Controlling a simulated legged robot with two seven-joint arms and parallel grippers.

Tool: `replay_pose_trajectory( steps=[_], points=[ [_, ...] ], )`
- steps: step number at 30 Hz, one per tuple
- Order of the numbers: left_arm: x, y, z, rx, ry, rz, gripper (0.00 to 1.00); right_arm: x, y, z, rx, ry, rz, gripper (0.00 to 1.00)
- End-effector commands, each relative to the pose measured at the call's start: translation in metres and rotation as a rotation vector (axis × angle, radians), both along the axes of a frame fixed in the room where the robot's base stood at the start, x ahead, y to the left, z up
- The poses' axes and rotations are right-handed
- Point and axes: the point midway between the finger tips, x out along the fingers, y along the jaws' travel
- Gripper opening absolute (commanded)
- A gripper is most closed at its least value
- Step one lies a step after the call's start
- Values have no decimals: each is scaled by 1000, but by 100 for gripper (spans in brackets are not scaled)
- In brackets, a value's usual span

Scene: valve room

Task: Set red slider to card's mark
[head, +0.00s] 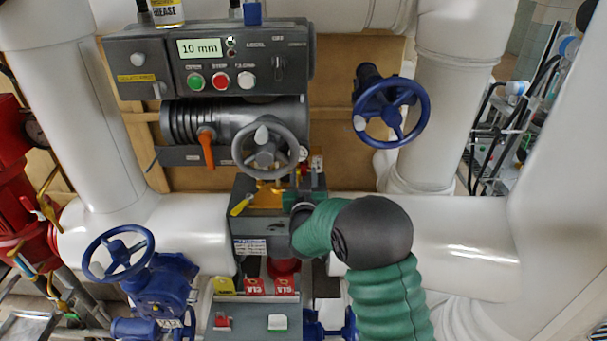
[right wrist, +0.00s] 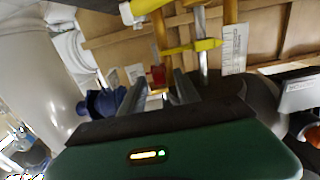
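A small red block (right wrist: 157,75), which looks like the red slider, shows just beyond the fingertips of my right gripper (right wrist: 160,92) in the right wrist view. The two grey fingers stand apart, with a gap between them; I see nothing clamped. In the head view my right gripper (head: 304,188) is at the right side of the grey block under the grey handwheel. A small red-and-white piece (head: 316,163) shows just above it; I cannot tell whether it is the same slider. White cards (right wrist: 113,77) lie behind the fingers, their marks unreadable. My left gripper is out of view.
A control box (head: 210,60) with a "10 mm" display stands above the grey handwheel (head: 270,147). A yellow pointer (right wrist: 190,47) crosses near my fingers. Blue handwheels (head: 118,252) stand left and upper right. White pipes surround the work area.

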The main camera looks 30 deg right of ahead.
Motion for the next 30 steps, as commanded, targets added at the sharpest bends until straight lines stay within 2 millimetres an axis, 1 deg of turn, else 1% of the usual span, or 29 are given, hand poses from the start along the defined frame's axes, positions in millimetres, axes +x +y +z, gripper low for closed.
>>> replay_pose_trajectory(
  steps=[3, 4, 12, 13, 30],
  points=[
    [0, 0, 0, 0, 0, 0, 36, 0, 0, 0, 0, 0, 0, 38],
    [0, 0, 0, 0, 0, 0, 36, 0, 0, 0, 0, 0, 0, 37],
    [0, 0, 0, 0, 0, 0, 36, 0, 1, 0, 0, 0, 0, 2],
    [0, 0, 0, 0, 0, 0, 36, 0, 1, 0, 0, 0, 0, 0],
    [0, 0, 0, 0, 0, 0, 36, 0, 1, 0, 0, 0, 1, 0]
  ],
)
